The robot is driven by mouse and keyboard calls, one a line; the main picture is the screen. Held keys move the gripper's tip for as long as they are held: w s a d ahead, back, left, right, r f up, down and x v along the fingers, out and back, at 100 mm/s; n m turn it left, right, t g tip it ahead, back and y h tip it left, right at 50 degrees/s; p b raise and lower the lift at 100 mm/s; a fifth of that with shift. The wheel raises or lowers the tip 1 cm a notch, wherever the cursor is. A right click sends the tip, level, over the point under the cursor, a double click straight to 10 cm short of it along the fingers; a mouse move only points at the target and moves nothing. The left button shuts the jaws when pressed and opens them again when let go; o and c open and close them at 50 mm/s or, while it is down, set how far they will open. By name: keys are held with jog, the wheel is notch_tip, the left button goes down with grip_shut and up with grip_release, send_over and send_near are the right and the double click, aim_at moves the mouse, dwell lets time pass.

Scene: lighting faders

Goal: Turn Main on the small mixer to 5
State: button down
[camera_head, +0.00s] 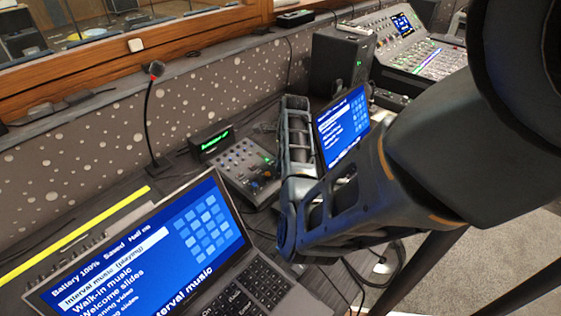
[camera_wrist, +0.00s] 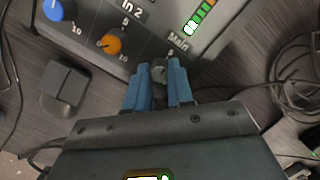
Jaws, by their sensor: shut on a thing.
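The small mixer (camera_head: 238,165) sits on the desk behind the laptop in the head view, partly hidden by my arm. In the wrist view the mixer's panel (camera_wrist: 88,24) fills the top, with its front edge toward me. The Main knob (camera_wrist: 158,71) is small and grey, below the printed word Main, and mostly hidden between my fingers. My gripper (camera_wrist: 159,84) has its two blue fingers shut on this knob. An orange knob (camera_wrist: 112,44) and a blue knob (camera_wrist: 58,10) are to its left. The Main pointer and its exact setting cannot be made out.
A laptop (camera_head: 160,255) stands in front of the mixer, and a tablet screen (camera_head: 343,128) stands right of it. A gooseneck microphone (camera_head: 150,110) rises behind. Cables (camera_wrist: 290,85) lie right of the mixer, and a small dark block (camera_wrist: 66,88) lies left of my fingers.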

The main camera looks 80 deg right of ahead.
jog(key=c, duration=1)
grip_release()
jog(key=shift+r, duration=0.1)
jog(key=r, duration=0.2)
jog(key=s+r, duration=0.1)
jog(key=r, duration=0.4)
jog(key=shift+s+a+r+b, duration=0.15)
jog(key=shift+s+r+b, duration=0.05)
jog(key=shift+r+b, duration=0.15)
jog(key=shift+f, duration=0.2)
